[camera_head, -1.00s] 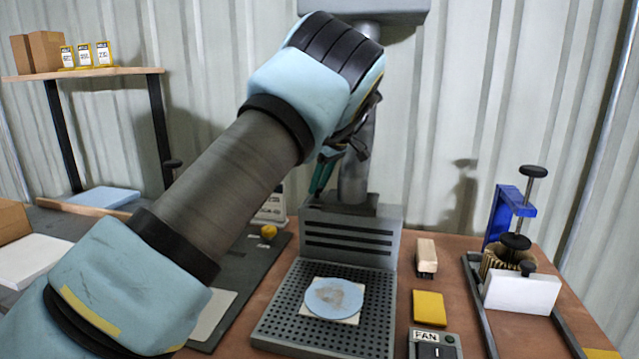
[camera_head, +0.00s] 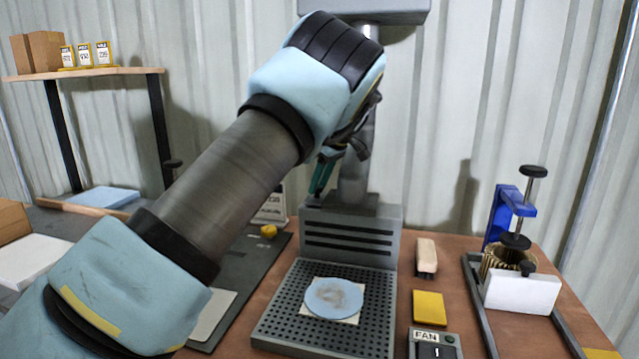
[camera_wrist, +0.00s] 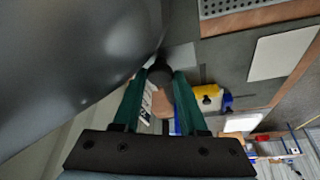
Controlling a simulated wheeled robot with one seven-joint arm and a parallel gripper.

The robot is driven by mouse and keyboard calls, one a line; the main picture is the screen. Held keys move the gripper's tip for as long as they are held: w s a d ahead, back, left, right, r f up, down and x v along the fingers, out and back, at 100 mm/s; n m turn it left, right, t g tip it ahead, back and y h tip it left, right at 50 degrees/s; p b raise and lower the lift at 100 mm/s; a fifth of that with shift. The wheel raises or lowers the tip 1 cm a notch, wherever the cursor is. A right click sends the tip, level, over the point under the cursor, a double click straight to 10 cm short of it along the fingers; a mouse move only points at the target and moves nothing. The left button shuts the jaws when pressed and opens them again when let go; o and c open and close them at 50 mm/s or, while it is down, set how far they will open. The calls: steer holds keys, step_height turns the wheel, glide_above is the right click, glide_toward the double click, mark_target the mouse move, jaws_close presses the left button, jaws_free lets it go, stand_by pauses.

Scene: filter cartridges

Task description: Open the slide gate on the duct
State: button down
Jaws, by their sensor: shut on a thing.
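The duct (camera_head: 356,180) is a grey vertical pipe rising behind the slotted grey box at the back of the bench. In the wrist view its large grey curved surface (camera_wrist: 70,60) fills the left side. My gripper (camera_wrist: 160,78) has green fingers closed on a dark round knob (camera_wrist: 160,70) beside the duct, which looks like the slide gate's handle. In the head view my gripper (camera_head: 322,176) is beside the duct, partly behind my arm. The gate plate is mostly hidden, so I cannot tell how far it stands open.
A perforated grey plate (camera_head: 277,320) in front of the slotted box (camera_head: 350,238) carries a light blue disc (camera_head: 334,297). A fan switch box (camera_head: 434,346), yellow pad (camera_head: 429,308) and brush (camera_head: 426,257) lie to the right. A blue press (camera_head: 497,218) stands far right.

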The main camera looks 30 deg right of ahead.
stand_by(0.3)
steer(key=w+a, duration=0.5)
steer(key=a, duration=0.1)
steer(key=shift+w+b, duration=0.3)
steer(key=shift+c, duration=2.3)
jaws_free()
steer(key=b+v, duration=0.2)
steer(key=v, duration=0.8)
steer(key=shift+s+r, duration=0.2)
steer(key=shift+r, duration=0.15)
steer(key=shift+d, duration=0.15)
